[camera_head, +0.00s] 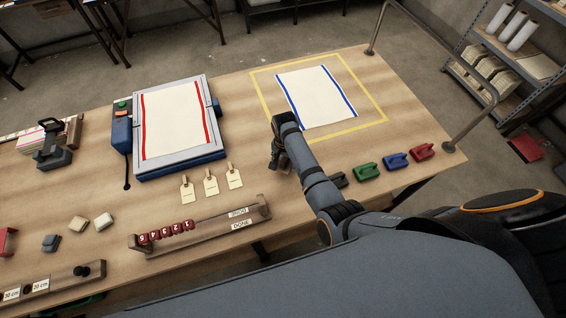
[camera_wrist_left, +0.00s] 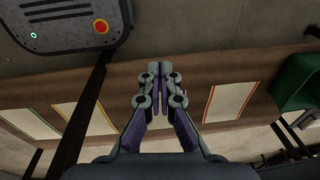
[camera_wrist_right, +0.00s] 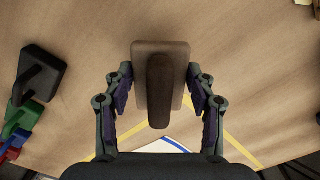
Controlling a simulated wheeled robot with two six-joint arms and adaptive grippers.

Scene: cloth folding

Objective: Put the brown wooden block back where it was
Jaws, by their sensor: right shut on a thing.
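The brown wooden block (camera_wrist_right: 176,57) has a darker, rounded handle on top. In the right wrist view it sits between the fingers of my right gripper (camera_wrist_right: 160,100), which is shut on it. I cannot tell whether the block touches the table. My left gripper (camera_wrist_left: 159,90) shows in its own wrist view, shut and empty, its fingertips together. It is not seen in the head view.
Black (camera_head: 339,180), green (camera_head: 367,171), blue (camera_head: 396,160) and red (camera_head: 422,151) handled blocks stand in a row near the right front edge. A blue-striped cloth (camera_head: 315,97) lies inside the yellow tape (camera_head: 377,98). Three tags (camera_head: 211,185) lie left of my right gripper.

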